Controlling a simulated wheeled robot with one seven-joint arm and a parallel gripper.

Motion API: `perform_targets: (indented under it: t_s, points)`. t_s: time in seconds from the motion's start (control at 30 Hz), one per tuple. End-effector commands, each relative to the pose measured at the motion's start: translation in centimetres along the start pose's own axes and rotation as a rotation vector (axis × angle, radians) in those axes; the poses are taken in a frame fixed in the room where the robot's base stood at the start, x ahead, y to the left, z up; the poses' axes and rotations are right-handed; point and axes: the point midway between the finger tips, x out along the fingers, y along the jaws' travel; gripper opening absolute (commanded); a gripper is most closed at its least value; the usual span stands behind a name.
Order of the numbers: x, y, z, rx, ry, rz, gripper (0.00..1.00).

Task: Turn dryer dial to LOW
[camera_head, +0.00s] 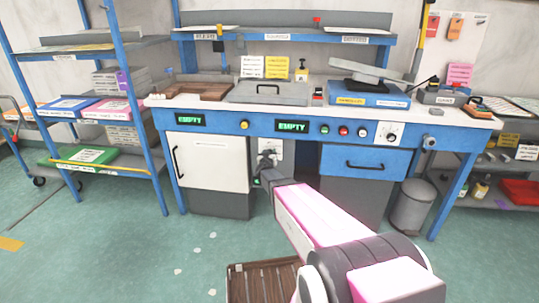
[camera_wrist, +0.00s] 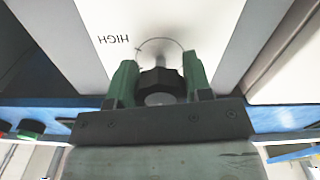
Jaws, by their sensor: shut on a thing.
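My gripper (camera_head: 266,163) reaches to a white panel (camera_head: 277,148) under the workbench, between the white cabinet door and the blue drawer. In the wrist view, the green fingers of my gripper (camera_wrist: 158,76) are shut on a dark dial (camera_wrist: 159,84), one finger on each side. A HIGH label (camera_wrist: 113,41) appears upside down beside the dial, and a thin arc is printed around it. No LOW label shows. The dial's pointer cannot be made out. In the head view, my gripper hides the dial.
The blue workbench front carries two EMPTY displays (camera_head: 292,126), several buttons and another dial (camera_head: 390,134). The white cabinet (camera_head: 208,161) stands left of my gripper and the blue drawer (camera_head: 364,161) right. A wooden pallet (camera_head: 258,284) lies on the floor near my arm.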

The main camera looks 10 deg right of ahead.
Motion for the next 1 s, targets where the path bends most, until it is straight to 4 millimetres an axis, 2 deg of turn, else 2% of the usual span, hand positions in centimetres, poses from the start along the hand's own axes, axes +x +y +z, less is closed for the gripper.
perform_targets:
  t_s: [0.7,1.0]
  points:
    - [0.01,-0.20,-0.06,0.623,0.001,0.000,0.22]
    - [0.02,-0.25,-0.10,0.834,0.000,0.000,0.22]
